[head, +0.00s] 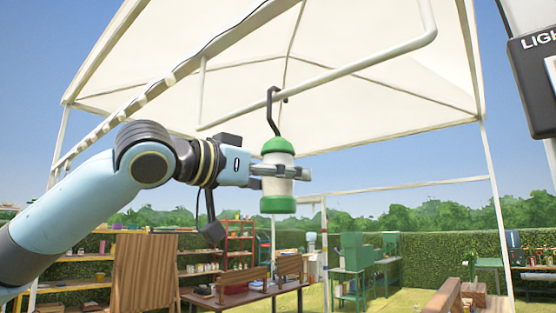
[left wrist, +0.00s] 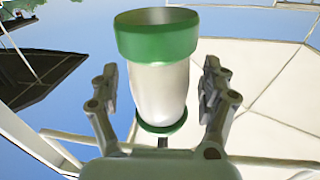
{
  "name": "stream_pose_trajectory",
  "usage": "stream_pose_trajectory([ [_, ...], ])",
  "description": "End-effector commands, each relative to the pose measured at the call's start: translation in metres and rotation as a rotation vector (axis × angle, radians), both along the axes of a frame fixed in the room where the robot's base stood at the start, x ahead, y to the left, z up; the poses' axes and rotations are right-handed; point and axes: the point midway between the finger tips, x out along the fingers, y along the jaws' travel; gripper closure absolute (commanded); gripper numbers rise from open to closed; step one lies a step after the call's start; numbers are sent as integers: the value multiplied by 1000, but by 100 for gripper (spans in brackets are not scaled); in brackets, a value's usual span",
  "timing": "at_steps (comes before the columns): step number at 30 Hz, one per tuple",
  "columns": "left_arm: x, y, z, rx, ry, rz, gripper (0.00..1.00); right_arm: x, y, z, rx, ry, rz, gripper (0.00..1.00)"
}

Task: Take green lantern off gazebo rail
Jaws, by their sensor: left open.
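The green lantern (head: 278,178) has a green cap, a white body and a green base. It hangs upright by a dark hook (head: 271,105) from the white gazebo rail (head: 330,78) in the head view. My left gripper (head: 285,172) is at the lantern's body, with its fingers level with the white part. In the left wrist view the lantern (left wrist: 160,90) stands between the two open fingers of my left gripper (left wrist: 160,88), with a visible gap on each side. My right gripper is not in view.
The white gazebo canopy (head: 400,105) and its posts (head: 493,190) surround the rail. A dark sign (head: 535,80) is at the upper right. Below are a wooden table (head: 245,297), shelves and green cabinets (head: 352,252). Open air lies right of the lantern.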

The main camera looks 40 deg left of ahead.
Motion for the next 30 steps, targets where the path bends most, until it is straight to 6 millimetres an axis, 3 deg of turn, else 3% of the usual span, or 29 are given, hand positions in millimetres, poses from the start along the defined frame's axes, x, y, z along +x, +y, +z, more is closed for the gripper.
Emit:
stream_pose_trajectory([
  [9,1,0,-1,0,2,0,21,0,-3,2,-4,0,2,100],
  [25,1,0,-1,1,1,0,91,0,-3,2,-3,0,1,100],
  [30,1,0,-1,1,1,0,95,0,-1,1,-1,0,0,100],
])
